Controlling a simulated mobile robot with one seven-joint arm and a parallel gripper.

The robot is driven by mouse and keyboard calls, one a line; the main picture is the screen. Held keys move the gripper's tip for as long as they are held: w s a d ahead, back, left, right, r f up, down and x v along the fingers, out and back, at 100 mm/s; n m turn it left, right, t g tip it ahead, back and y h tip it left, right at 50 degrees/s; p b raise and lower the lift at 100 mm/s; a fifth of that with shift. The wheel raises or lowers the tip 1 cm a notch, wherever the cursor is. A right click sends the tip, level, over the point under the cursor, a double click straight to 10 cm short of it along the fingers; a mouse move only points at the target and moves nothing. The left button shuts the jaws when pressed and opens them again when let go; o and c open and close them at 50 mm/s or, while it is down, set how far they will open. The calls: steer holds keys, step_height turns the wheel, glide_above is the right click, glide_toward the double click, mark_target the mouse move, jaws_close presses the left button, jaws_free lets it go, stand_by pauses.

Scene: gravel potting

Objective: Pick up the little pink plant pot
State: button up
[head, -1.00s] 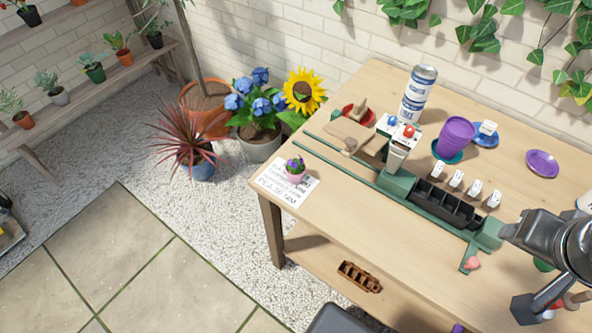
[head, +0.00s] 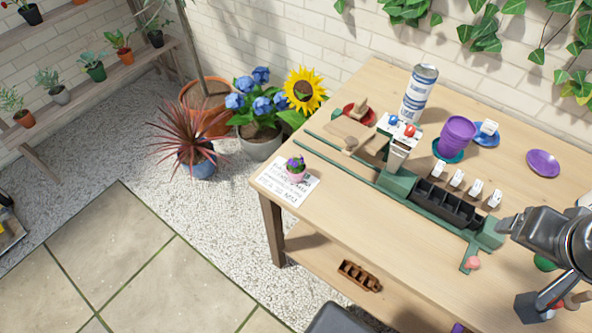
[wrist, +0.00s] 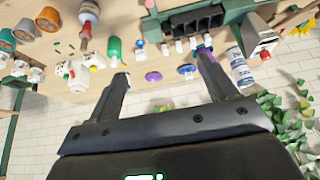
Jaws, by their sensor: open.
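The little pink plant pot (head: 296,177) stands upright on a white written sheet (head: 288,184) at the table's near left corner in the head view. A small plant with purple flowers grows in it. My gripper is far from it, over the right side of the table. In the wrist view my gripper (wrist: 163,68) shows two spread fingers with nothing held between them. I cannot make out the pink pot in the wrist view.
A green rail with black bins (head: 447,204) and white labels lies between my arm and the pot. A purple cup (head: 457,137), a white-blue can (head: 418,92) and a purple saucer (head: 543,163) stand behind. The table front, right of the sheet, is clear.

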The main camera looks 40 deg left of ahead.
step_height(320, 180, up, 5)
steer(key=w+a+r+g+y, duration=0.1)
steer(key=w+a+r+g, duration=0.15)
steer(key=w+a, duration=0.5)
steer(key=g+h, duration=0.1)
steer(key=g, duration=0.2)
glide_above(296, 166)
step_height(296, 166, down, 4)
step_height(296, 166, down, 27)
steer(key=shift+s+d+r, duration=0.1)
steer(key=shift+d, duration=0.05)
steer(key=shift+w+a+f, duration=0.15)
steer(key=shift+f, duration=0.75)
steer(key=shift+w+a+f, duration=0.1)
steer(key=shift+f, duration=0.8)
steer(key=shift+w+a+f, duration=0.15)
steer(key=shift+f, duration=0.75)
steer(key=shift+c, duration=0.5)
